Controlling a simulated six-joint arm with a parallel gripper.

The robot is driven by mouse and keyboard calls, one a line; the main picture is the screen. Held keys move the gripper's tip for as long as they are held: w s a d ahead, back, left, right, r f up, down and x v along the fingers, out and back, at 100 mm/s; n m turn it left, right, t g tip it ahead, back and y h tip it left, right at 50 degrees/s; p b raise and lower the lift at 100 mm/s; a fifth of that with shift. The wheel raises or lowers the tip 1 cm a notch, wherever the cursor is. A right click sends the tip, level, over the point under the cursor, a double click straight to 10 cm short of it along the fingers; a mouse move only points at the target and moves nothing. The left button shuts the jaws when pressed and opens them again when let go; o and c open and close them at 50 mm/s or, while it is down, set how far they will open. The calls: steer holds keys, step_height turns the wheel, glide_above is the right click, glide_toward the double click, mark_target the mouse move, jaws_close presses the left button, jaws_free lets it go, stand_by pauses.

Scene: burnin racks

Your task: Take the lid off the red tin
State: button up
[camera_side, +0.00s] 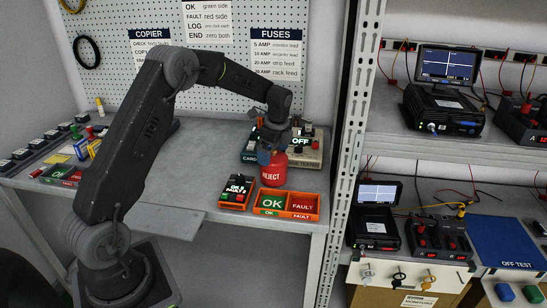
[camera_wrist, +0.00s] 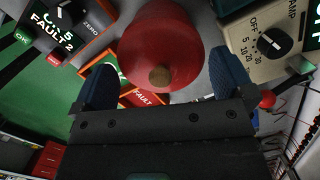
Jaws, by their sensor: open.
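The red tin (camera_side: 272,175), marked REJECT, stands upright on the grey bench behind the orange bins. In the wrist view the tin (camera_wrist: 165,38) is seen from above, with a small brown knob (camera_wrist: 160,77) on its red top. The seam between lid and body cannot be made out. My gripper (camera_side: 270,152) points down at the top of the tin. In the wrist view my gripper (camera_wrist: 162,80) is open, with one blue finger on each side of the knob. I cannot tell whether the fingers touch the tin.
An orange two-part bin (camera_side: 287,204) marked OK and FAULT stands in front of the tin. A counter box (camera_side: 237,192) is at its left. A tester (camera_side: 305,151) stands close behind. The rack post (camera_side: 345,150) rises to the right. The bench's middle left is clear.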

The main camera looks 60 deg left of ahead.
steer(key=c, duration=0.9)
steer(key=shift+f, duration=0.1)
steer(key=c, duration=0.3)
steer(key=shift+s, duration=0.1)
steer(key=shift+c, duration=0.2)
